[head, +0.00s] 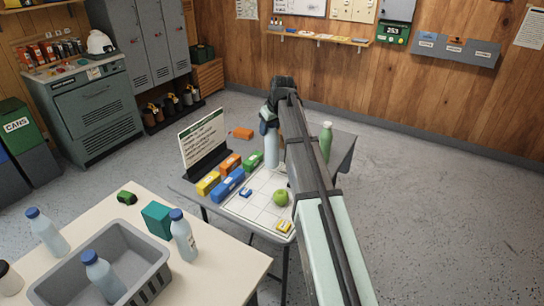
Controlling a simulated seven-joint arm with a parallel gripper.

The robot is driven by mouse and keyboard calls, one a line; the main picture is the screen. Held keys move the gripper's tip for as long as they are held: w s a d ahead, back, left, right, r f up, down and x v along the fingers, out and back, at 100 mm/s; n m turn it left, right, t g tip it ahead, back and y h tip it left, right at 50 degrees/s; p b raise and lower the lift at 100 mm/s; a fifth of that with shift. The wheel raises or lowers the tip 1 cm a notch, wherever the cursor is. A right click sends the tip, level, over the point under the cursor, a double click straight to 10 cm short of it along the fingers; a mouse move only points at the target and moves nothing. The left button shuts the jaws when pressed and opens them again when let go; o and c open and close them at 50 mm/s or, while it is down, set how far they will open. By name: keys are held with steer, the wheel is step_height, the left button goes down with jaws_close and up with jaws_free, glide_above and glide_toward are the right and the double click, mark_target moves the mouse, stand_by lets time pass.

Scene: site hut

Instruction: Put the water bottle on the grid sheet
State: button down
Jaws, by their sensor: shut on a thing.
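My gripper (270,122) is shut on a clear water bottle (271,152) near its top and holds it upright. The bottle's cap is mostly hidden by the gripper. The bottle is over the far part of the white grid sheet (262,207) on the dark table; I cannot tell whether its base touches. On the sheet are a green apple (281,198), a small blue item (245,192) and a small yellow item (284,226). My arm hides the sheet's right side.
Several boxes, including a blue box (228,184), line the sheet's left edge by a sign (203,140). A green bottle (326,141) stands right of the arm. On the near table are a grey crate (150,283), blue-capped bottles (183,238) and a teal box (157,219).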

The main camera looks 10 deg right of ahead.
mark_target(270, 143)
steer(key=shift+f, duration=3.75)
steer(key=shift+c, duration=2.1)
jaws_free()
steer(key=shift+f, duration=0.1)
steer(key=v, duration=1.2)
